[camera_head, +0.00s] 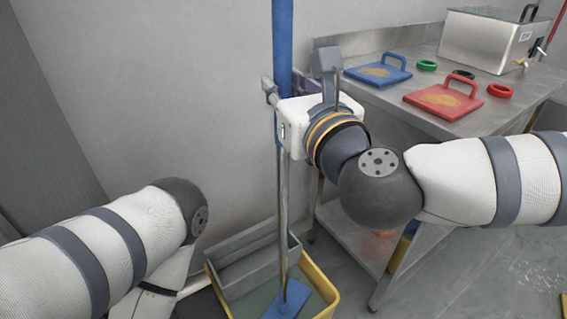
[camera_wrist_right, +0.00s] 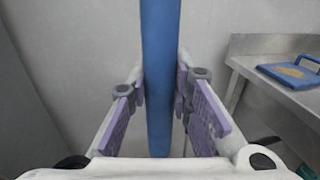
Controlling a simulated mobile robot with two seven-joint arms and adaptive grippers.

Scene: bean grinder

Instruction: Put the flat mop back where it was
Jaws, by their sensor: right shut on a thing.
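The flat mop stands upright, with a blue upper handle (camera_head: 282,45), a metal lower pole and a blue head (camera_head: 288,299). The head is low inside the yellow bucket (camera_head: 334,300); whether it touches the bottom is unclear. My right gripper (camera_head: 284,88) is shut on the blue handle, above the metal pole. In the right wrist view, the handle (camera_wrist_right: 160,70) runs vertically between the purple-padded fingers of the gripper (camera_wrist_right: 160,92). My left arm is at the lower left; its gripper is not in view.
A grey wringer (camera_head: 250,262) sits in the bucket. A steel table (camera_head: 400,102) at right holds blue (camera_head: 379,72) and red (camera_head: 444,100) handled pads, several rings and a steel tank (camera_head: 487,42). A grey wall (camera_head: 160,90) is behind. Floor (camera_head: 480,270) at lower right is clear.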

